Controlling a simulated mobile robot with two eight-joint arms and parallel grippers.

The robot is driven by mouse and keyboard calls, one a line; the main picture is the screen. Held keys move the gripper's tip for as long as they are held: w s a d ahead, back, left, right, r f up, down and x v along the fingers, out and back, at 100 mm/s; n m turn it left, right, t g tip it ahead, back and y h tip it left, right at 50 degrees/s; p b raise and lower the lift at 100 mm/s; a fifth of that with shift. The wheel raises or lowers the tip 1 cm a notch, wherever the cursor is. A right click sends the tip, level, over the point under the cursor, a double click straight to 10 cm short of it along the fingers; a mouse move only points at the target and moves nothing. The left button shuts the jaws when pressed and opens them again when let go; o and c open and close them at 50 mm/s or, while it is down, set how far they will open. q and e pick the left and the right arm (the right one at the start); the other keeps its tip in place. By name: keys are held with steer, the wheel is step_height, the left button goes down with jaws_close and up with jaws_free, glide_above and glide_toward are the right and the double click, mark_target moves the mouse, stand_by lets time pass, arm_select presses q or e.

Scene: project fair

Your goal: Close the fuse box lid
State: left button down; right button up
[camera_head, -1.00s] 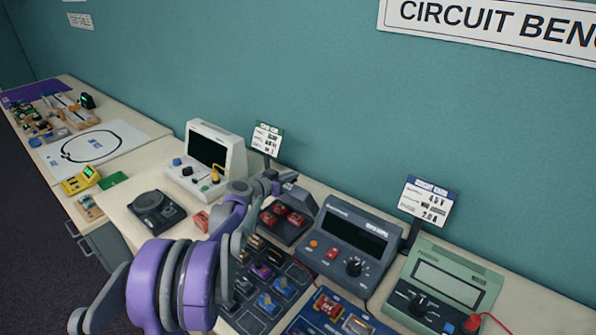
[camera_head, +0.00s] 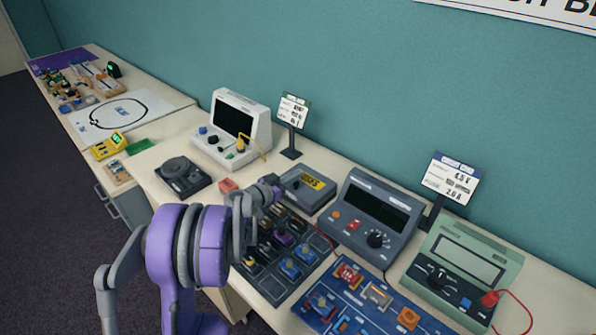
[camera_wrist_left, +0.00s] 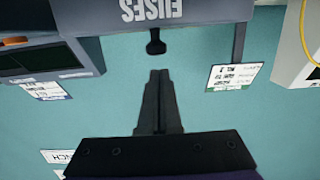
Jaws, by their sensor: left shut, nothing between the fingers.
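The fuse box (camera_head: 306,188) is a grey box with a yellow label on top, on the bench just right of my left gripper. Its lid lies down over the box, and no red fuses show. Whether the lid sits fully flush I cannot tell. My left gripper (camera_head: 277,190) is beside the box's left edge, shut and empty. In the left wrist view, the upside-down picture shows the grey box front or lid (camera_wrist_left: 190,12) lettered FUSES with a dark knob (camera_wrist_left: 155,46). The shut fingertips (camera_wrist_left: 160,74) point at this knob with a small gap. My right gripper is out of view.
A grey power supply (camera_head: 366,217) stands close to the right of the fuse box, and a green meter (camera_head: 465,255) beyond it. A white oscilloscope (camera_head: 233,130) and a card stand (camera_head: 291,130) are behind. A dark component tray (camera_head: 285,250) lies in front.

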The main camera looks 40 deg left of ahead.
arm_select(q)
steer(key=shift+s+f, duration=0.2)
steer(key=shift+f, duration=0.05)
stand_by(0.4)
steer(key=s+r, duration=0.1)
steer(key=s, duration=0.9)
steer(key=shift+s+a+r, duration=0.3)
steer(key=shift+s+a, duration=0.05)
